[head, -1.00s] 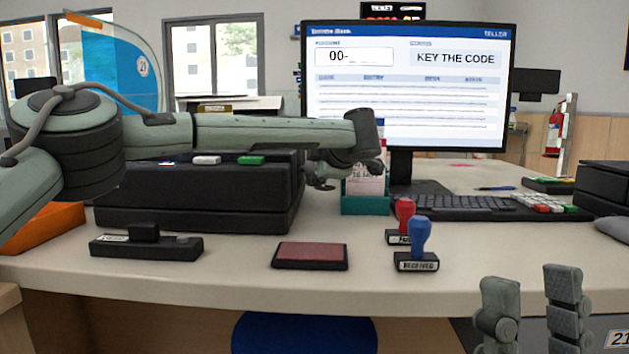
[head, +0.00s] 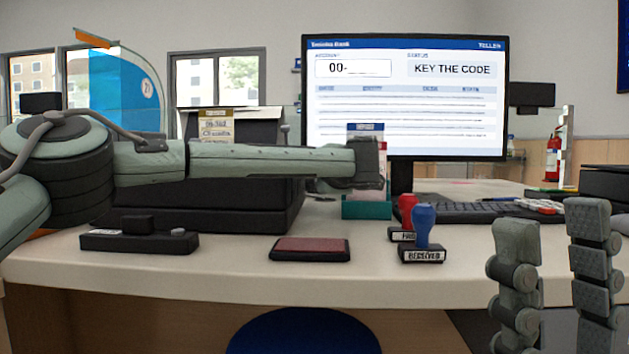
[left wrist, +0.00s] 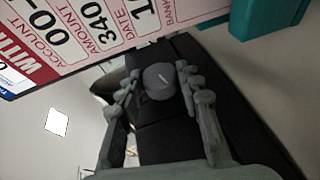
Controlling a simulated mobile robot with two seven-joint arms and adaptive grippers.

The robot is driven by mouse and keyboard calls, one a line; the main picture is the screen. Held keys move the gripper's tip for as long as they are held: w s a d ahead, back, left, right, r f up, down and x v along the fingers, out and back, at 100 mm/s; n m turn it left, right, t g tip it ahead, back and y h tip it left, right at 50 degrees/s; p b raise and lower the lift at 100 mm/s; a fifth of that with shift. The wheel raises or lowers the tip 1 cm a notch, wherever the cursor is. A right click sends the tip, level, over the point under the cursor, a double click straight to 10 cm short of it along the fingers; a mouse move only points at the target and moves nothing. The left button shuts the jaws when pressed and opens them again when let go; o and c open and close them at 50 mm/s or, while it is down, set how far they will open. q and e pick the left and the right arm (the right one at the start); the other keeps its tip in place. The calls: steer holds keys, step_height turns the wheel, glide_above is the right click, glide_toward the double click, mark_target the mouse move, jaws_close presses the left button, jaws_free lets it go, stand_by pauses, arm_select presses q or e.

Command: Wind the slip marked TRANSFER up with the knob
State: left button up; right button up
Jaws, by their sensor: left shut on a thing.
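A grey round knob (left wrist: 158,82) with a white mark sits on the black machine in the left wrist view. My left gripper (left wrist: 160,77) is shut on it, one finger on each side. In the head view its fingers are mostly hidden behind my forearm. The black machine (head: 240,210) stands on the counter's left part. A pale slip with a yellowish top (head: 213,124) stands upright behind my left forearm; its print is too small to read for sure. My right gripper (head: 552,222) is open and empty at the lower right, in front of the counter.
A teal holder (head: 366,210) with slips stands right of the machine; a withdrawal slip (left wrist: 80,35) shows close by in the left wrist view. A red ink pad (head: 311,249), red and blue stamps (head: 423,228), the keyboard (head: 455,209) and monitor (head: 405,100) occupy the counter.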

arm_select(q)
steer(key=o, duration=1.2)
steer(key=shift+c, duration=0.2)
steer(key=v, duration=1.2)
